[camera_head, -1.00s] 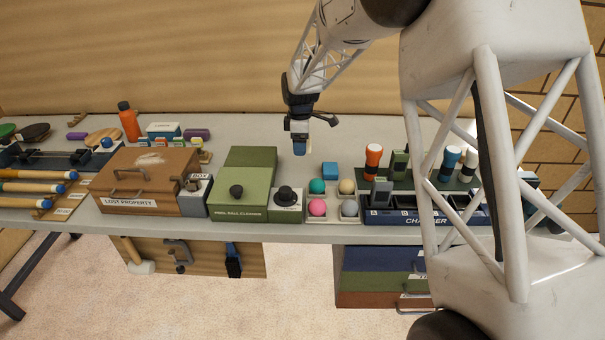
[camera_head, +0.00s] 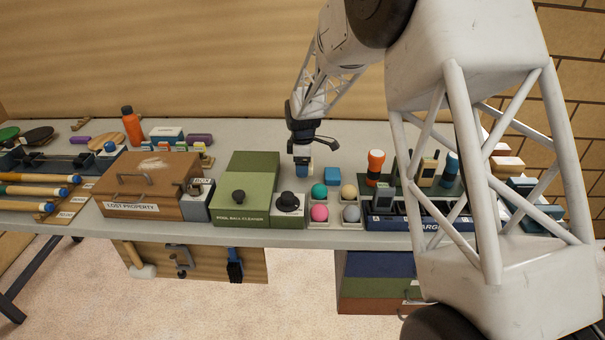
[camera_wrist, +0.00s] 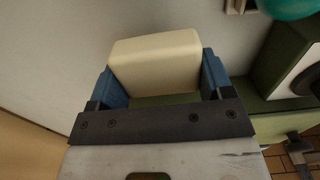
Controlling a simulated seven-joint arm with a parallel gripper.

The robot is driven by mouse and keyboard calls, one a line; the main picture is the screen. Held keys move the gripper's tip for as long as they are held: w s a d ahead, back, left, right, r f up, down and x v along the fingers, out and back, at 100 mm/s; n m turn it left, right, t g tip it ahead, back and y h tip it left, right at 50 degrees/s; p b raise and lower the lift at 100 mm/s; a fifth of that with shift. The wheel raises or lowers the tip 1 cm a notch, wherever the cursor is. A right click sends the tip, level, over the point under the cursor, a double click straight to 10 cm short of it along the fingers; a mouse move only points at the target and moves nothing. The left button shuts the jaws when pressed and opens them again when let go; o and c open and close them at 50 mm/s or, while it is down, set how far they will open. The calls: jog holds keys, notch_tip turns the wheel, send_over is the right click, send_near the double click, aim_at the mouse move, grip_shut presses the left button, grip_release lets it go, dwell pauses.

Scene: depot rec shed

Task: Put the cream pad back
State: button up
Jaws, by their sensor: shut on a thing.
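In the wrist view, my gripper (camera_wrist: 160,82) is shut on a cream pad (camera_wrist: 155,60), a block with rounded edges held between two blue fingers. A green strip shows just below the pad; I cannot tell what it belongs to. In the head view, my gripper (camera_head: 303,168) points down over the back part of the table, behind the ball tray (camera_head: 335,224). The pad is mostly hidden there by the gripper.
Left of the ball tray stand the green ball cleaner box (camera_head: 245,195) and the brown lost property case (camera_head: 150,185). Right are the charger (camera_head: 385,222) and a rack with an orange-topped bottle (camera_head: 375,165). Several blocks (camera_head: 508,165) sit at the far right, partly behind my arm.

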jog(key=shift+f, duration=1.8)
jog(key=shift+f, duration=0.1)
jog(key=o, duration=1)
jog(key=shift+c, duration=0.2)
notch_tip(320, 180, up, 12)
jog(key=shift+r, duration=0.15)
